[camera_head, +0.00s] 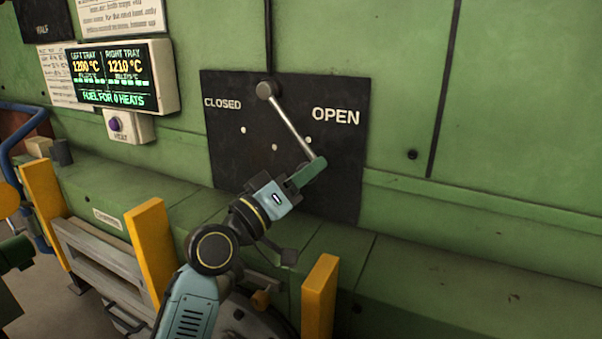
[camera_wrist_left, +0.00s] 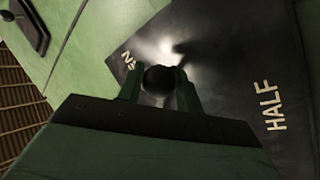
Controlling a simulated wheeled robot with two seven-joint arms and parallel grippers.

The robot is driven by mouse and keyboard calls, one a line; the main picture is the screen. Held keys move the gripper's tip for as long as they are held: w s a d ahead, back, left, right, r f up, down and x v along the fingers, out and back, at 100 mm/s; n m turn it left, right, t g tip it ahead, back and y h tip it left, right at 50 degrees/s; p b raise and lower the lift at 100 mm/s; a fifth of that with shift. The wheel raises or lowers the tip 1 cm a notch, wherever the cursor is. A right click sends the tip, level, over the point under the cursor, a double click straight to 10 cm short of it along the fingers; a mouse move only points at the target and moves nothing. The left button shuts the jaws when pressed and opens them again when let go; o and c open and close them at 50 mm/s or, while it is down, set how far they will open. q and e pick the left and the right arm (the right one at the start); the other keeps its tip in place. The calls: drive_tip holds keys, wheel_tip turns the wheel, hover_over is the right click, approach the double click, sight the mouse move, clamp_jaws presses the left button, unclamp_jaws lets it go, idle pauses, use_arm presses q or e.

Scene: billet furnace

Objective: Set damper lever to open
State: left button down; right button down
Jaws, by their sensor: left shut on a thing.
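The damper lever (camera_head: 292,123) is a thin pale rod on a round pivot at the top of a black plate (camera_head: 225,165). It slants down and right, its end below the OPEN label (camera_head: 335,117). The CLOSED label (camera_head: 222,104) is at the plate's left. My left gripper (camera_head: 314,166) is at the lever's lower end, its green fingers shut on it. In the left wrist view the dark round knob (camera_wrist_left: 160,80) sits between the fingers (camera_wrist_left: 158,88). A HALF label (camera_wrist_left: 275,106) shows on the plate there. My right gripper is not in view.
A display (camera_head: 120,76) and a box with a purple HEAT button (camera_head: 115,124) are on the green wall at left. Yellow posts (camera_head: 152,250) stand in front of a green ledge (camera_head: 430,265). The wall right of the plate is mostly clear.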

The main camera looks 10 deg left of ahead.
use_arm(q)
drive_tip(key=c, duration=1.1)
unclamp_jaws()
drive_tip(key=shift+s+d+r, duration=0.1)
drive_tip(key=shift+r, duration=0.35)
drive_tip(key=shift+o, duration=0.4)
drive_tip(key=shift+d+f, duration=0.15)
drive_tip(key=shift+f, duration=0.05)
drive_tip(key=shift+f, duration=0.1)
drive_tip(key=b+v, duration=0.3)
drive_tip(key=v, duration=1)
drive_tip(key=shift+b, duration=0.4)
